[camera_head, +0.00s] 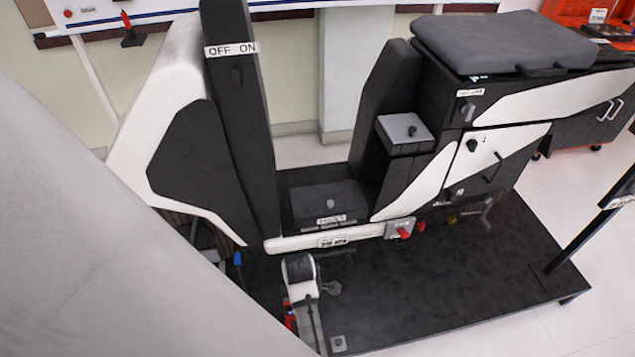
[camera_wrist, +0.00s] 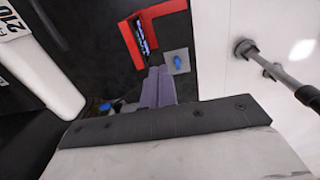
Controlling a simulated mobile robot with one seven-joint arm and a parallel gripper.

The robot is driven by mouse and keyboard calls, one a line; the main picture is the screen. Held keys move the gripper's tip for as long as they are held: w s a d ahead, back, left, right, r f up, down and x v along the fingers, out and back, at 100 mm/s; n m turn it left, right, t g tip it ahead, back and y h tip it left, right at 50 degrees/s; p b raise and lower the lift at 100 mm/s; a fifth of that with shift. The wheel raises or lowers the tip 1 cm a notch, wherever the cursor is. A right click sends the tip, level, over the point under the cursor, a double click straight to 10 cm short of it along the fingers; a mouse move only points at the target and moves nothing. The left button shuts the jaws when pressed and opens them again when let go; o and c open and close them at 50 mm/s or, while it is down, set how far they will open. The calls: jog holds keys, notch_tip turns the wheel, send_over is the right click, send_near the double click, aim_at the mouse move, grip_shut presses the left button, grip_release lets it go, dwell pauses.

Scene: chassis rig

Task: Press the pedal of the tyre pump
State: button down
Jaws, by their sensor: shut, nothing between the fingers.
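My gripper (camera_wrist: 160,72) shows in the wrist view with its narrow purple-grey fingers together and empty. Just beyond its tips is a low red frame (camera_wrist: 131,42) with a dark inside, which looks like the tyre pump. It lies on the dark mat. The pedal is not clearly made out, and I cannot tell whether my fingertips touch the frame. In the head view, only a sliver of red (camera_head: 290,316) shows, behind a white and black part that seems to be mine.
A white bar labelled "210" (camera_wrist: 30,68) is at the left. A grey pole (camera_wrist: 280,75) crosses the pale floor at the right. The dark mat (camera_head: 450,280) has bare room to the right.

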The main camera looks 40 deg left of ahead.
jog(key=shift+s+d+f+h, duration=0.3)
jog(key=shift+d+f, duration=0.2)
jog(key=shift+d, duration=0.25)
notch_tip(320, 180, down, 14)
jog(key=shift+r+b, duration=0.1)
jog(key=shift+b, duration=0.35)
notch_tip(320, 180, down, 5)
jog(key=b, duration=0.2)
jog(key=shift+b, duration=0.35)
jog(key=shift+r, duration=0.1)
